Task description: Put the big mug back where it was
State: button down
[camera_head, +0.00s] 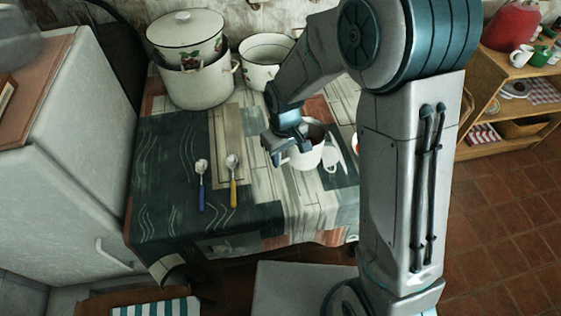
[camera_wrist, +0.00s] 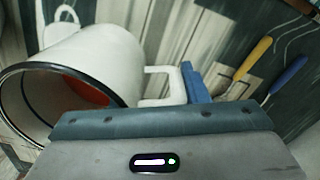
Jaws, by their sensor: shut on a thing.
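The big mug (camera_head: 305,157) is white with a dark rim, near the right part of the table, partly behind my arm. In the wrist view the mug (camera_wrist: 95,55) fills the left side, its mouth towards the lower left and something orange-red showing inside it. My gripper (camera_head: 275,146) is on the mug's left side, shut on its handle. In the wrist view a blue finger (camera_wrist: 195,83) is against the white handle (camera_wrist: 160,85). I cannot tell whether the mug's base touches the cloth.
Two spoons, one blue-handled (camera_head: 201,188) and one yellow-handled (camera_head: 233,185), lie on the cloth (camera_head: 165,215) to the left. A lidded pot stack (camera_head: 198,85) and a white pot (camera_head: 262,72) stand at the back. A shelf (camera_head: 487,100) with smaller mugs is at the right.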

jog(key=shift+w+a+f, duration=0.1)
jog(key=shift+a+f, duration=0.15)
jog(key=shift+f, duration=0.9)
jog(key=shift+a+f, duration=0.2)
jog(key=shift+f, duration=0.9)
jog(key=shift+f, duration=0.1)
jog(key=shift+f, duration=0.15)
jog(key=c, duration=0.8)
grip_release()
jog(key=shift+c, duration=0.2)
jog(key=shift+r, duration=0.2)
